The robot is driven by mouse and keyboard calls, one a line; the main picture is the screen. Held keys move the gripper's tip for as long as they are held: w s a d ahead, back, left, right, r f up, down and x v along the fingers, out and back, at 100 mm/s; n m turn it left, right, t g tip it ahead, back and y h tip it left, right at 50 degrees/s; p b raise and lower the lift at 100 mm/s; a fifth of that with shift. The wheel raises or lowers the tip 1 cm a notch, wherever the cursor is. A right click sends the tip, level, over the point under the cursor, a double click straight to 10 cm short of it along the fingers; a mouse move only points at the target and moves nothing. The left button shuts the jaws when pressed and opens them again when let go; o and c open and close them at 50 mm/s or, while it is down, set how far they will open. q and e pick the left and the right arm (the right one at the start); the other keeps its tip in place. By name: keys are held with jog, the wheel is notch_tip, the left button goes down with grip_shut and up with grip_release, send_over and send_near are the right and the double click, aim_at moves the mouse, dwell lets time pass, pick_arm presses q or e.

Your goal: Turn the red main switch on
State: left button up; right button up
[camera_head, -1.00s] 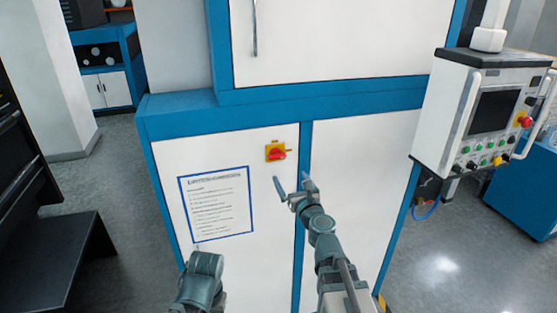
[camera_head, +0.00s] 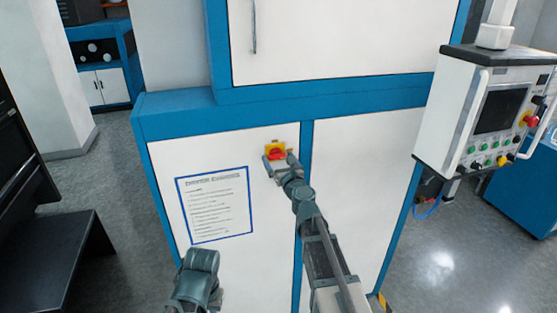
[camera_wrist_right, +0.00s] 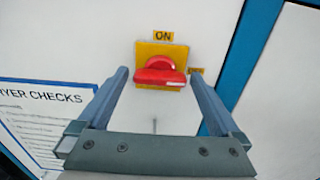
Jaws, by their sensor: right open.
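The red main switch (camera_head: 276,152) sits on a yellow plate on the white cabinet door. In the right wrist view the red knob (camera_wrist_right: 160,76) lies crosswise, its white mark toward the right. An ON label (camera_wrist_right: 163,36) is above the plate; a second label (camera_wrist_right: 196,71) at its right is partly hidden by a finger. My right gripper (camera_head: 278,162) is open in front of the switch, with one finger to each side of the knob in the wrist view. I cannot tell whether it touches. My left arm shows at the bottom left; its gripper is not visible.
A blue-framed notice (camera_head: 215,205) is on the door left of the switch. A control panel (camera_head: 490,115) hangs at the right. A black bench (camera_head: 60,265) stands at the left. Grey floor lies open between bench and cabinet.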

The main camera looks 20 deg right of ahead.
jog(key=shift+c, duration=0.3)
jog(key=c, duration=1.2)
jog(key=shift+o, duration=0.2)
jog(key=shift+n, duration=0.4)
jog(key=n, duration=1.3)
jog(key=shift+s+n, duration=0.1)
jog(key=shift+n, duration=1.9)
